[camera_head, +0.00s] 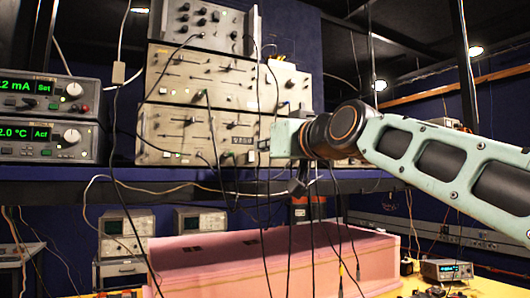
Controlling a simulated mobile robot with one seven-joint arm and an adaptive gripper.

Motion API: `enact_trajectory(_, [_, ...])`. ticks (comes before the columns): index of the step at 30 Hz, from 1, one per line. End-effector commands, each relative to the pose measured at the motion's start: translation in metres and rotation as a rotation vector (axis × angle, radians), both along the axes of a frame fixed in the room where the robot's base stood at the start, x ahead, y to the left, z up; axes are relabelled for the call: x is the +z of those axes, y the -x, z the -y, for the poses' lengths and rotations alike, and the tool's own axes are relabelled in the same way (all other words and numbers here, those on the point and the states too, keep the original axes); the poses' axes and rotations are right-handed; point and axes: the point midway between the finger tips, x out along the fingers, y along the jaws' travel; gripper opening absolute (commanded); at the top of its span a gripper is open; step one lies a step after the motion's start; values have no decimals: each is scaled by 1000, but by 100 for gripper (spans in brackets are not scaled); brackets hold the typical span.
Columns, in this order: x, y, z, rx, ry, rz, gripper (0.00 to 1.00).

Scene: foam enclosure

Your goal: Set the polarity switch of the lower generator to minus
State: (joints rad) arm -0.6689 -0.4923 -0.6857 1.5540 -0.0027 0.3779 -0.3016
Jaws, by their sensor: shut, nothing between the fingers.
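A stack of grey-beige instruments with knobs and sliders stands on the dark shelf. I take the lowest unit (182,136) to be the lower generator; it bears knobs, sliders and a green-lit spot. Its polarity switch and that switch's setting are too small to make out. My gripper (266,145) is at the left end of my teal arm, in front of the right part of this unit. It is small, partly hidden by my wrist, and shut with nothing held. Whether it touches the panel cannot be told.
Dark cables hang across the stack and below my wrist. Two digital display units (48,142) stand at the left on the shelf (60,187). Below are a pink foam box (215,262), oscilloscopes (125,225) and a small meter (447,270).

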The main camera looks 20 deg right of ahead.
Motion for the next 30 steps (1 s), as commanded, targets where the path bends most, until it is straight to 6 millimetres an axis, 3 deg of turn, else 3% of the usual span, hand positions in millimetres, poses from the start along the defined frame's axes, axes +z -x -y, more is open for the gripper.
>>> enact_trajectory(9, [8, 65, 3, -4, -2, 5, 0])
enact_trajectory(15, [12, 92, 3, -1, 0, 3, 0])
enact_trajectory(30, [13, 101, 2, 0, 0, 1, 0])
